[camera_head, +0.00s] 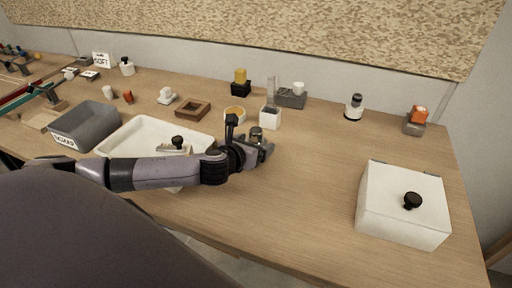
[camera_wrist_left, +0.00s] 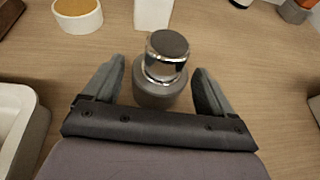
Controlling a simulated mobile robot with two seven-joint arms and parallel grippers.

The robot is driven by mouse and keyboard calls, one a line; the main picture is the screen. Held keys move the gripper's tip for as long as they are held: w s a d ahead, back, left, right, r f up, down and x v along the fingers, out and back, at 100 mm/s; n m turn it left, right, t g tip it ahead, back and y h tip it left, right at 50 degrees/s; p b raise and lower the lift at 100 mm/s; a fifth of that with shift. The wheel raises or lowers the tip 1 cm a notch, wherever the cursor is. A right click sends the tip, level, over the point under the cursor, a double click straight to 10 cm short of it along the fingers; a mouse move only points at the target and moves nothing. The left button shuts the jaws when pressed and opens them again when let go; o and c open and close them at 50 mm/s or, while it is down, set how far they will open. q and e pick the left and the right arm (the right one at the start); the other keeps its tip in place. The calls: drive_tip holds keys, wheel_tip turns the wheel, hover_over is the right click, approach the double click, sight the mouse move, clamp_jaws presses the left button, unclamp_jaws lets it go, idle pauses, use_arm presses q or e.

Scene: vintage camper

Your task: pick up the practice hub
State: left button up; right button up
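A short dark-grey cylinder with a shiny metal collar and flat dark top, apparently the practice hub (camera_wrist_left: 164,70), stands upright on the wooden table; it also shows in the head view (camera_head: 256,134). My left gripper (camera_wrist_left: 160,72) is open, with one finger on each side of the hub. Gaps show between both fingers and the hub, so it is not held. In the head view my left gripper (camera_head: 264,148) reaches in low from the left and partly hides the hub's lower part. My right gripper is in neither view.
A white block holder (camera_head: 270,118) and a round yellow-topped dish (camera_head: 235,115) stand just behind the hub. A white tray (camera_head: 120,137) and grey bin (camera_head: 85,126) are at left. A white box with black knob (camera_head: 395,205) stands at right; table between is clear.

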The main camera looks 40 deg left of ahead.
use_arm(q)
drive_tip(key=shift+r, duration=0.1)
drive_tip(key=c, duration=1.2)
drive_tip(key=shift+r, duration=0.1)
wheel_tip(320, 180, up, 20)
drive_tip(key=p, duration=0.2)
